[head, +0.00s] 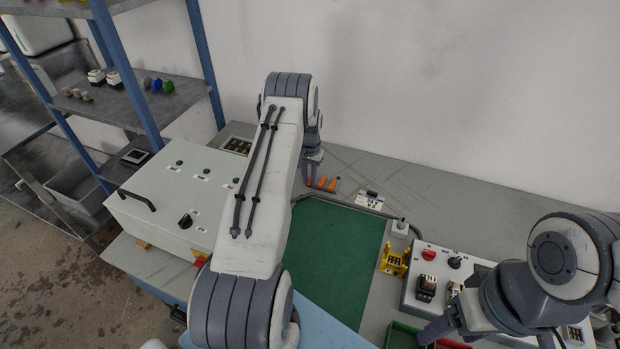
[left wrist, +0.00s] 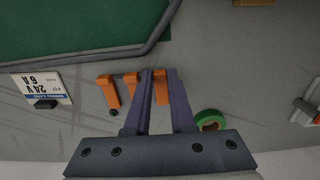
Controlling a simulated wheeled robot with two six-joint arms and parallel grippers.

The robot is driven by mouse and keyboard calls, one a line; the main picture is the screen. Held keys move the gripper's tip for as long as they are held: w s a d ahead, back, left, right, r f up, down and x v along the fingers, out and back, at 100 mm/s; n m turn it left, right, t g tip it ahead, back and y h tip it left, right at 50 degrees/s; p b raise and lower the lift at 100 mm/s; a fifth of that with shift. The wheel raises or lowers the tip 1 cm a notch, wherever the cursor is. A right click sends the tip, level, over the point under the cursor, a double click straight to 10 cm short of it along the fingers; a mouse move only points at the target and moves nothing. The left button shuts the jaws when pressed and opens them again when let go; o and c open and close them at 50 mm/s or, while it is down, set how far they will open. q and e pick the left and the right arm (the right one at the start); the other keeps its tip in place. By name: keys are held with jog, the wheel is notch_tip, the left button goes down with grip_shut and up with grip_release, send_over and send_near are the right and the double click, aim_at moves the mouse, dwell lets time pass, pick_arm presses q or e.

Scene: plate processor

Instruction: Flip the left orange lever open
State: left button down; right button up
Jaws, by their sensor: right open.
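Three small orange levers stand in a row on the grey table beyond the green mat. In the head view the left lever (head: 311,182) is nearest my left gripper (head: 312,166), which points down over it. In the left wrist view the row appears turned around, and the rightmost lever (left wrist: 160,88) lies between the two fingers of my left gripper (left wrist: 160,82). The fingers sit close to its sides; whether they touch it is unclear. The other two levers (left wrist: 131,80) are just outside the fingers. My right gripper (head: 445,328) is open, low at the right.
A white card marked 24V 6A (left wrist: 42,87) lies beside the levers. A green ring (left wrist: 209,119) lies on the other side. The green mat (head: 340,250) has a dark raised rim. A white control box (head: 170,195) stands left, a switch panel (head: 425,290) right.

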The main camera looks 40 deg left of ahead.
pick_arm(q)
jog(key=shift+w+f+b, duration=0.15)
jog(key=shift+b, duration=0.3)
jog(key=b, duration=0.1)
jog(key=g+b, duration=0.1)
jog(key=b, duration=0.1)
jog(key=shift+w+a+g, duration=0.1)
jog(key=shift+w+g, duration=0.2)
jog(key=shift+r+g+h+b, duration=0.3)
jog(key=shift+r+g+b, duration=0.1)
jog(key=shift+b, duration=0.35)
jog(key=shift+r, duration=0.3)
jog(key=c, duration=1)
grip_release()
jog(key=shift+c, duration=0.2)
